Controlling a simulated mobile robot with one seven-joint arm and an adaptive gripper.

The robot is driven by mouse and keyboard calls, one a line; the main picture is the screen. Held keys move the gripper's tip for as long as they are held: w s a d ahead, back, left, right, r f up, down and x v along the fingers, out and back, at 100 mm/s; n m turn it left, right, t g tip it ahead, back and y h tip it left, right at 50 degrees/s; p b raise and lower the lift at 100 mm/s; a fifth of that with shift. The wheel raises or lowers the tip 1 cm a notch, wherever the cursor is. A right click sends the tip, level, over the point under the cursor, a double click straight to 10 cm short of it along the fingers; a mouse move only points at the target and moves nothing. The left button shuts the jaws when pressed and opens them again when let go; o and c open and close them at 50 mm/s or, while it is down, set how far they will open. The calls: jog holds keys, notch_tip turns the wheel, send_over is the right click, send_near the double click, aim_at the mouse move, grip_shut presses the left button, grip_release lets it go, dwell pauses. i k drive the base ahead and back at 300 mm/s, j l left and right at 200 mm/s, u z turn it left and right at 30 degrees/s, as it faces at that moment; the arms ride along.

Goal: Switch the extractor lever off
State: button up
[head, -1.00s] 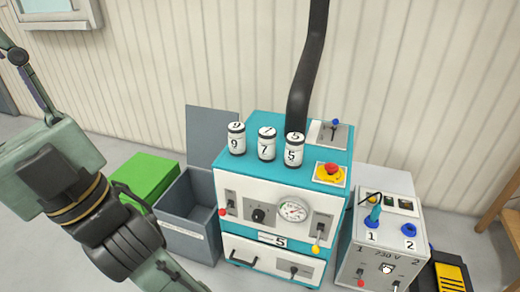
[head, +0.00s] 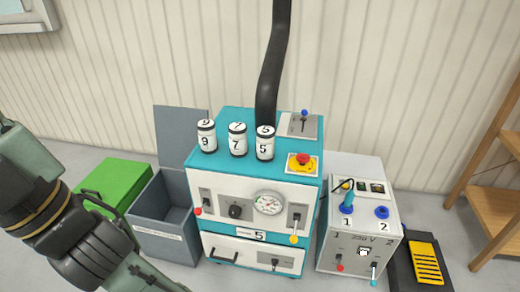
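A lever with a blue knob (head: 305,113) stands roughly upright on a grey plate (head: 294,131) on top of the teal and white machine (head: 240,186), beside the black duct (head: 267,85). No label can be read there, so I cannot tell for sure that it is the extractor lever. The machine's front has a lever with a red knob (head: 198,211) and one with a yellow knob (head: 294,239), both knobs hanging low. My gripper is outside the view; only links of my arm show at the left.
Canisters marked 9, 7 and 5 (head: 265,143) and a red emergency button (head: 303,159) sit on the machine. A white and grey 230 V box (head: 350,250) stands to its right, with a yellow and black pedal (head: 427,262) beyond. A grey bin (head: 165,243) and green box (head: 112,186) stand left.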

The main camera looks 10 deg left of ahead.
aim_at(198, 211)
jog(key=i+j, duration=0.1)
jog(key=j, duration=0.65)
jog(key=i+j, duration=0.15)
jog(key=j, duration=0.6)
jog(key=i+j+z, duration=0.1)
jog(key=j, duration=0.65)
jog(key=i+j, duration=0.1)
jog(key=j, duration=0.65)
jog(key=i+j, duration=0.1)
jog(key=j, duration=0.65)
